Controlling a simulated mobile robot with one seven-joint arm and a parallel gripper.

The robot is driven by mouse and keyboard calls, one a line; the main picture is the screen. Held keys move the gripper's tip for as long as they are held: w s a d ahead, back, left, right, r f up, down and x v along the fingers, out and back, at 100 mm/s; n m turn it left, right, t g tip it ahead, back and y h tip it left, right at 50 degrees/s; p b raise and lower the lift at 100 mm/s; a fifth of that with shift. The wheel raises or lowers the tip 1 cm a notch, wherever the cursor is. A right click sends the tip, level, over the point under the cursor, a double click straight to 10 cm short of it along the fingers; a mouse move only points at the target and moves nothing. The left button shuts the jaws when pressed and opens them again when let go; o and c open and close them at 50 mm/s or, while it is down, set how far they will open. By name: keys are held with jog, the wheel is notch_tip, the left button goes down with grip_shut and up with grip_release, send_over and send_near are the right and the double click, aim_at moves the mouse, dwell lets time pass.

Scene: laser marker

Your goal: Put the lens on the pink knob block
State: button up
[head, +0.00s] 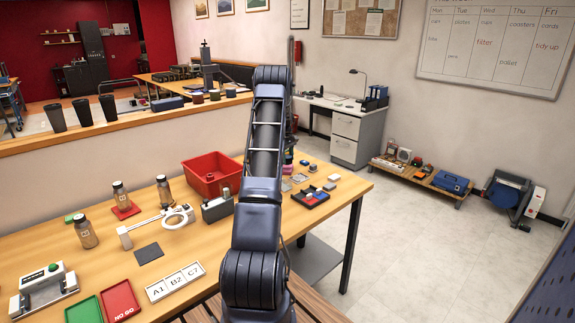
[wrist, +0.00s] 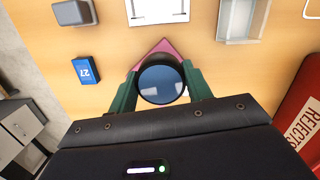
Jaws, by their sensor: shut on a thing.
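My gripper (wrist: 160,86) has two green fingers closed on the round, dark-rimmed lens (wrist: 161,84) in the wrist view. The lens has a bluish glass face turned to the camera. Behind the lens is a pink shape with a pointed corner (wrist: 162,46), perhaps the pink knob block; the lens and fingers hide most of it. I cannot tell whether the lens touches it or hangs above it. A small pink patch (head: 289,157) shows just right of my arm on the bench.
The wrist view shows a blue block marked 27 (wrist: 87,70), a dark grey block (wrist: 74,12), a white item (wrist: 157,12), a clear tray (wrist: 241,22) and a red rejects bin (wrist: 304,118). Bare wood lies between them. In the head view, a divided tray (head: 311,197) sits near the bench's right edge.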

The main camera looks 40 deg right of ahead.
aim_at(288, 164)
jog(key=shift+f, duration=1.75)
jog(key=o, duration=1.1)
jog(key=shift+f, duration=0.15)
jog(key=shift+c, duration=0.2)
